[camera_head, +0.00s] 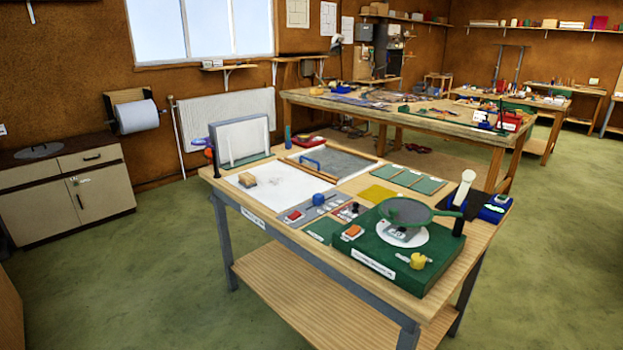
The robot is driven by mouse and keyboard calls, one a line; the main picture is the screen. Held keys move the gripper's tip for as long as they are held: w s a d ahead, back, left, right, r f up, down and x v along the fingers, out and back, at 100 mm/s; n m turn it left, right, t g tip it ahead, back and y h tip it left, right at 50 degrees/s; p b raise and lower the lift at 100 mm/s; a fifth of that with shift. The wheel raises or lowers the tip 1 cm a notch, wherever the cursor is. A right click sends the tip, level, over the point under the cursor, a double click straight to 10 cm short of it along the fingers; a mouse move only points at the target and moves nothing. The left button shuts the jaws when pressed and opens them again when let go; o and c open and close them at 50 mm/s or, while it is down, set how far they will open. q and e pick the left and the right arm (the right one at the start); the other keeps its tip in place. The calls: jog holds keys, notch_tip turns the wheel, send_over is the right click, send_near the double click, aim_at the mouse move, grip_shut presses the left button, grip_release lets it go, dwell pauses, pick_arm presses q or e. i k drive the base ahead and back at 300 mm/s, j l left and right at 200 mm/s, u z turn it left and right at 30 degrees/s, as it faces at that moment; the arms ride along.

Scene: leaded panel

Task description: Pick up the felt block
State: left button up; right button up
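A small tan block (247,180), which looks like the felt block, lies on a white sheet (285,208) at the left part of the near workbench (460,275). Nothing covers it from above. Its material is too small to make out. Neither of my grippers shows in the head view.
A clear upright panel (240,143) stands behind the block. A grey tray with wooden rails (338,163) is to its right. A blue knob (318,199) and a green box with a round magnifier (400,260) stand further right. Green floor (150,285) is open around the bench.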

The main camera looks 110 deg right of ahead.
aim_at(247, 180)
jog(key=z, duration=3.15)
jog(key=i+j+z, duration=0.1)
jog(key=i+j, duration=0.35)
jog(key=i, duration=0.3)
jog(key=i+j, duration=0.5)
jog(key=i, duration=0.25)
jog(key=i+j+z, duration=0.15)
jog(key=i+j, duration=0.35)
jog(key=i, duration=0.25)
